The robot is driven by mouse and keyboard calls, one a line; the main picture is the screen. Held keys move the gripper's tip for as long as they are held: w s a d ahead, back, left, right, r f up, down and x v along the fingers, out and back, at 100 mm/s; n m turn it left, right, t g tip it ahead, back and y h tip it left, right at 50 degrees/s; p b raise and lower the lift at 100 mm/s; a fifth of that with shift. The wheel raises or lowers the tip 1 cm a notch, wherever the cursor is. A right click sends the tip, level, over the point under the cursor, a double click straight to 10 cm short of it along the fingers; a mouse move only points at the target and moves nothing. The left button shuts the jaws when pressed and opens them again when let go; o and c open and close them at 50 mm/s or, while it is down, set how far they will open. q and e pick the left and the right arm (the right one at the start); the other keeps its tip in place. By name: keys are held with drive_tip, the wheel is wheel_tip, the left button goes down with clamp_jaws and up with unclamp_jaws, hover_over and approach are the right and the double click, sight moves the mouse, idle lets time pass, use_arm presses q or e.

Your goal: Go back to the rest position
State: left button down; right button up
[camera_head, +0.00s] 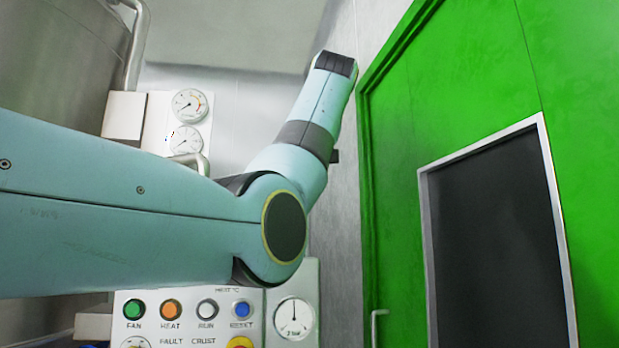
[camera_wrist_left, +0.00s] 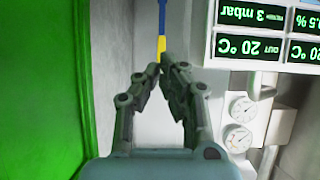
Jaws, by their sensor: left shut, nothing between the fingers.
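My left arm (camera_head: 130,205) comes in from the left in the head view, bends at a round joint and points up beside a green door. Its gripper does not show there. In the left wrist view my left gripper (camera_wrist_left: 160,67) has its fingertips together, with nothing held. A thin blue and yellow rod (camera_wrist_left: 162,28) shows just beyond the fingertips; I cannot tell how far behind them it is. My right gripper is in neither view.
The green door (camera_head: 395,180) with a dark window (camera_head: 500,240) fills the right. A button panel (camera_head: 190,310) and a gauge (camera_head: 294,318) are below the arm, two gauges (camera_head: 188,120) behind it. The wrist view shows a display panel (camera_wrist_left: 265,32).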

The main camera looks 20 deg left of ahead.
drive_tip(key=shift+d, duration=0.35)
